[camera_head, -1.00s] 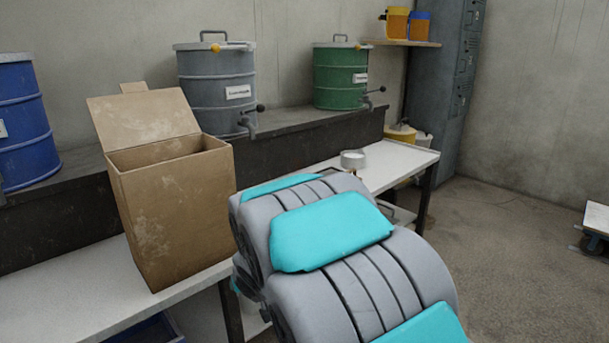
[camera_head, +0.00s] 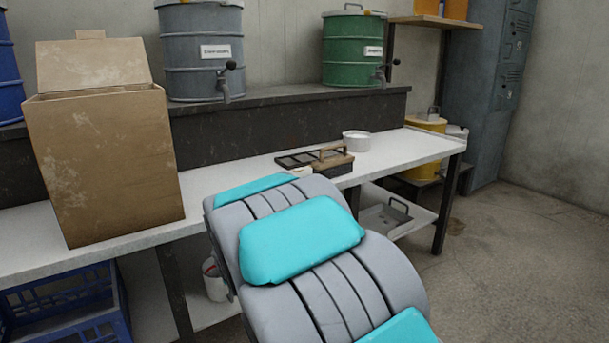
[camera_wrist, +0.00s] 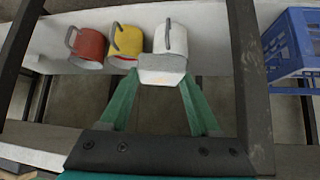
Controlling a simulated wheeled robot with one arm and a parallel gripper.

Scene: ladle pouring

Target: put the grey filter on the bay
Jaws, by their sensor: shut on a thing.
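In the wrist view, the two green fingers of my gripper (camera_wrist: 161,80) close on a pale grey block (camera_wrist: 163,63), which I take to be the grey filter. Its lower face is lighter, and the fingertips cover its sides. In the head view, my arm hides the gripper and the filter. A dark, low frame with openings (camera_head: 294,160) lies on the white bench beyond my arm; it may be the bay, though I cannot be sure. A brown block with a handle (camera_head: 333,162) sits at its right end.
A cardboard box (camera_head: 105,160) stands open on the bench (camera_head: 420,145) at left, and a white bowl (camera_head: 356,140) stands at right. In the wrist view, red (camera_wrist: 88,48), yellow (camera_wrist: 128,42) and white (camera_wrist: 170,40) handled cans sit below. A blue crate (camera_head: 65,300) is underneath.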

